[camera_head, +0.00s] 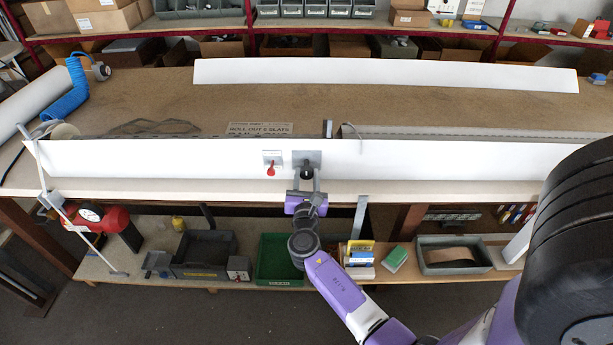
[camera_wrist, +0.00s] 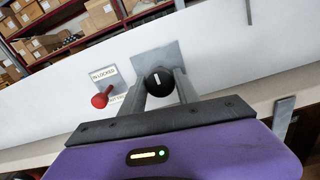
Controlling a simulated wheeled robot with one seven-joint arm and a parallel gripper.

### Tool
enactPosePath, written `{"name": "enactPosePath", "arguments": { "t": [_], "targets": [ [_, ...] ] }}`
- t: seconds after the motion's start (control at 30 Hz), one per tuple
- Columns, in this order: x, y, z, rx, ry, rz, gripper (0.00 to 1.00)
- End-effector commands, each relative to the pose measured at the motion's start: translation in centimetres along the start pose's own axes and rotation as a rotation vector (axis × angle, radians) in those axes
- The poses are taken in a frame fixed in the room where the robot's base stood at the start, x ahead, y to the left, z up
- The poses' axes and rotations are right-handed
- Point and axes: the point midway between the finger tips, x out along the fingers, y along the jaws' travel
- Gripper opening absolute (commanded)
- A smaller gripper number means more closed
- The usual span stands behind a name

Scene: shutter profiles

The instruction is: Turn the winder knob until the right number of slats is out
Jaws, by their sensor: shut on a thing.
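The winder knob (camera_wrist: 158,82) is black and round with a white mark, on a grey plate (camera_wrist: 155,53) fixed to the long white front panel (camera_head: 430,160). My gripper (camera_head: 306,177) is shut on the knob, one finger at each side; the knob also shows in the head view (camera_head: 307,171). A red-handled lever (camera_head: 271,170) sits on a small plate left of the knob; in the wrist view, part of its label reads "LOCKED" (camera_wrist: 103,74). A sign (camera_head: 259,129) behind the panel reads "ROLL OUT 6 SLATS", its lower line partly hidden. Slats (camera_head: 480,133) show partly behind the panel at right.
A long white strip (camera_head: 390,73) lies along the back of the bench (camera_head: 150,90). A grey bracket (camera_head: 361,215) hangs below the bench edge, right of my gripper. The lower shelf holds a green crate (camera_head: 281,282) and grey trays (camera_head: 455,272).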

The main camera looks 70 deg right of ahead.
Motion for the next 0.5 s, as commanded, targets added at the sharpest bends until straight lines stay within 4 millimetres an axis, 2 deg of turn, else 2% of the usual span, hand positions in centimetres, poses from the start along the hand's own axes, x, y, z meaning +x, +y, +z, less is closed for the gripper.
{"name": "enactPosePath", "arguments": {
  "t": [0.07, 0.1, 0.17, 0.5],
  "targets": [
    [-0.11, 0.01, -0.18, -0.005, 0.002, 0.002, 0.00],
    [-0.11, 0.01, -0.18, -0.004, 0.002, 0.002, 0.45],
    [-0.09, 0.01, -0.15, -0.003, 0.002, 0.001, 0.57],
    [-0.17, 0.00, -0.04, 0.000, 0.000, 0.000, 0.58]
  ]
}}
